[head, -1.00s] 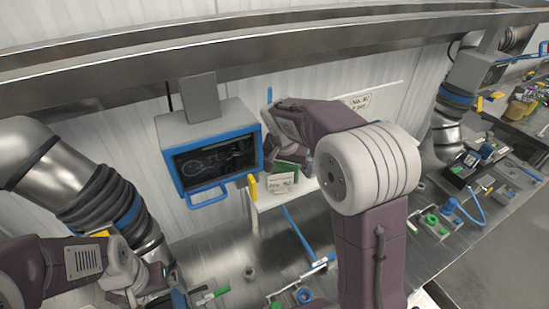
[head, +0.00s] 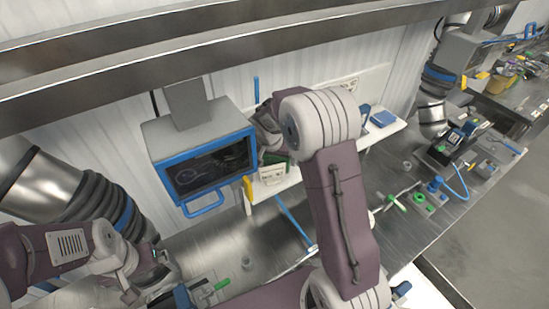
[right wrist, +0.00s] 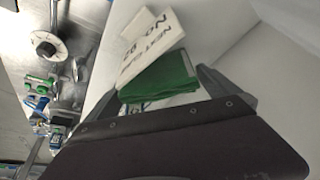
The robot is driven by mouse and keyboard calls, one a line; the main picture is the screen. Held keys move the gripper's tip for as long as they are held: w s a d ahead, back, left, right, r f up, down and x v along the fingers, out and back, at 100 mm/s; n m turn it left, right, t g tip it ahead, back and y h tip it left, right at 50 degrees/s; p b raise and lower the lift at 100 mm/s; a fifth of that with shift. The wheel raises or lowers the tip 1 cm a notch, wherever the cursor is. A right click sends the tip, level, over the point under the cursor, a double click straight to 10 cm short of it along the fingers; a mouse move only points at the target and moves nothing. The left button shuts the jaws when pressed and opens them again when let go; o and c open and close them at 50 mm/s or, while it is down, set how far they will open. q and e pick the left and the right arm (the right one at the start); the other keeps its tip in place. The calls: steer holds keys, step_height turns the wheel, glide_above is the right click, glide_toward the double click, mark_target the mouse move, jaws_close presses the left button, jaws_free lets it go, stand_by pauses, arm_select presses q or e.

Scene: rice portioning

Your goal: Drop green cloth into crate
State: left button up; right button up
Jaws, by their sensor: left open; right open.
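The green cloth (right wrist: 165,78) looks like a folded stack in the right wrist view, with a white printed card (right wrist: 150,42) beside it. A bit of its green (head: 274,158) shows in the head view at the white shelf (head: 376,133), beside the blue-framed box. My right gripper (right wrist: 158,88) is open, with a finger on either side of the cloth; I cannot tell whether they touch it. In the head view my right gripper (head: 272,145) is partly hidden by my arm. My left gripper (head: 165,262) is open and low at the left. I cannot make out a crate for certain.
A grey box with a blue frame (head: 200,160) hangs left of the shelf. Green and blue fittings (head: 420,197) lie on the steel bench (head: 385,240). Thick ducts stand at both sides.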

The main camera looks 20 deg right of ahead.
steer(key=shift+d+f, duration=0.25)
steer(key=shift+f, duration=0.35)
steer(key=shift+w, duration=0.1)
steer(key=c, duration=1.1)
steer(key=shift+r, duration=0.1)
step_height(320, 180, up, 3)
steer(key=shift+w+r+b, duration=0.1)
steer(key=shift+b, duration=0.6)
steer(key=shift+s+d+r+b, duration=0.55)
steer(key=shift+s+d+r, duration=0.75)
steer(key=shift+s, duration=0.2)
steer(key=shift+s+d+r+b, duration=0.55)
steer(key=shift+s+d+r, duration=0.7)
steer(key=shift+s, duration=0.25)
steer(key=shift+s+d+r+b, duration=0.55)
steer(key=shift+s+d+r, duration=0.75)
steer(key=shift+s, duration=0.2)
